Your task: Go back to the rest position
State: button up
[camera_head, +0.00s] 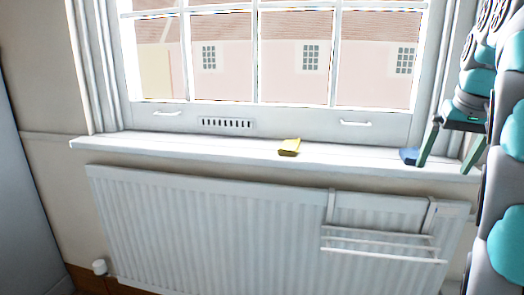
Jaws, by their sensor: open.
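My gripper (447,163) is at the right of the view, in front of the right end of the white window sill. Its two green fingers point down and stand apart, with nothing seen between them. A small blue item (408,156) is on the sill just left of the left finger. That finger partly overlaps it, and I cannot tell whether they touch. My arm fills the right edge of the view.
The white sill (190,147) runs below a closed window (265,60). A white radiator (210,220) is under it, with a rail rack (380,243) hung on its right part. A grey panel (25,200) stands at the far left. The sill's left half is bare.

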jog(key=s+a+f+g+y, duration=0.1)
jog(key=s+a+f+g, duration=0.1)
jog(key=s+a+f, duration=0.5)
jog(key=s+a+f+g+y, duration=0.1)
jog(key=s+a+f, duration=0.4)
jog(key=a+f, duration=0.45)
jog(key=s+a+f+n+g, duration=0.1)
jog(key=s+a+f, duration=0.2)
jog(key=s+f, duration=0.4)
jog(key=s+a+f+n+g+h, duration=0.1)
jog(key=s+a+f+n, duration=0.1)
jog(key=s+f, duration=0.5)
jog(key=s+a, duration=0.1)
jog(key=s, duration=0.1)
jog(key=shift+s+f+n+g, duration=0.25)
jog(key=shift+s+n+g, duration=0.05)
jog(key=shift+s+g, duration=0.1)
jog(key=shift+o, duration=0.3)
